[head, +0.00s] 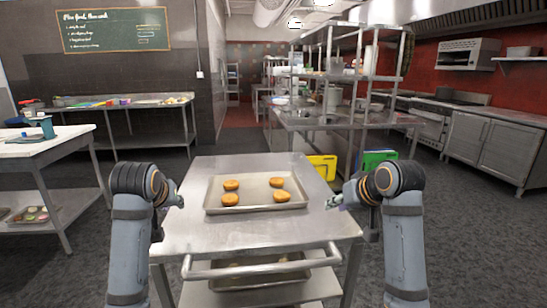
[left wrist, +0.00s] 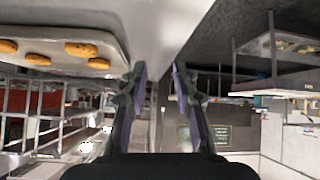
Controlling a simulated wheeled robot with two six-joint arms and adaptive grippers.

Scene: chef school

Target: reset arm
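My left gripper (head: 178,200) is beside the left edge of a steel cart, pointing inward. In the left wrist view its two fingers (left wrist: 159,70) stand apart with nothing between them. My right gripper (head: 334,202) is near the cart's right edge, pointing inward; it is small and partly hidden by the arm, so its opening cannot be told. Both arms are bent at the sides of the cart. Neither gripper appears to touch the baking tray (head: 258,208) between them.
The tray holds several golden buns (head: 231,185) on the steel cart (head: 190,235), which has a front handle (head: 262,268) and a lower tray. A white-topped table (head: 35,143) stands left. Steel shelving (head: 345,118) with yellow (head: 321,167) and green (head: 378,159) items stands behind.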

